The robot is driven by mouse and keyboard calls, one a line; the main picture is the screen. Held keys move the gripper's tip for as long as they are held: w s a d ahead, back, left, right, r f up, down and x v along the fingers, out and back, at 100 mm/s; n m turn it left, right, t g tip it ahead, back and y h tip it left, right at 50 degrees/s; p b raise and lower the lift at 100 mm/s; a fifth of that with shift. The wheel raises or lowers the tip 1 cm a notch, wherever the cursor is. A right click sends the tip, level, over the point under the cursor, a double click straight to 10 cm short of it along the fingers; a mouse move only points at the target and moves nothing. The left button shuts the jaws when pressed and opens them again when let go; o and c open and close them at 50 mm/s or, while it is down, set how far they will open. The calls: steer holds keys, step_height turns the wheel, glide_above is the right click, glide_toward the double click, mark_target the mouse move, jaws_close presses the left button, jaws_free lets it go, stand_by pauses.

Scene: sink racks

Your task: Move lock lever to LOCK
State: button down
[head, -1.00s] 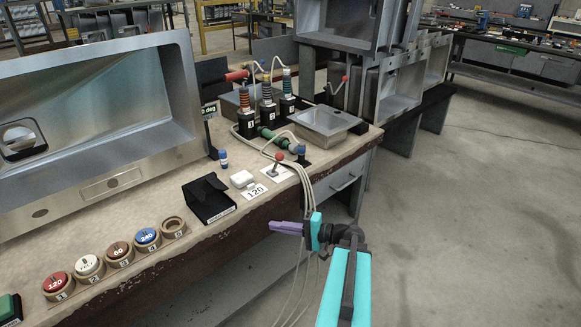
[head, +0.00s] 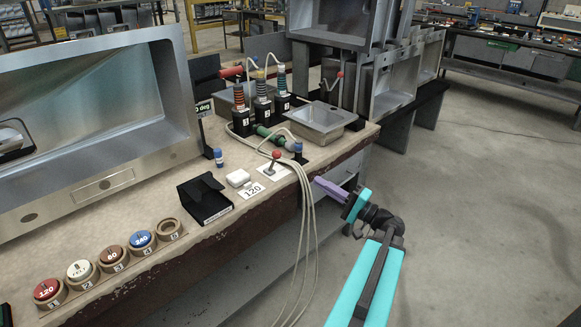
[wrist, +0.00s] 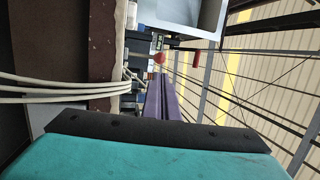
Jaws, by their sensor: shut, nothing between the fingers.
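A small lever with a red ball knob (head: 276,155) stands on a white plate near the bench's front edge in the head view. A second red-tipped lever (head: 340,75) stands farther back by the metal racks. I cannot read a LOCK marking on either. My gripper (head: 318,182) has purple fingers and is shut and empty. It is in front of the bench edge, to the right of the near lever and apart from it. In the wrist view the closed fingers (wrist: 161,90) point toward a red knob (wrist: 160,57) and a red handle (wrist: 196,59) beyond.
Pale cables (head: 307,215) hang over the bench edge just left of my gripper. Floor at right is clear.

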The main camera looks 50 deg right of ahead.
steer(key=p, duration=0.2)
glide_toward(273, 161)
steer(key=w+r, duration=0.3)
steer(key=r, duration=0.1)
steer(key=shift+w+a, duration=0.1)
steer(key=shift+w, duration=0.1)
stand_by(0.3)
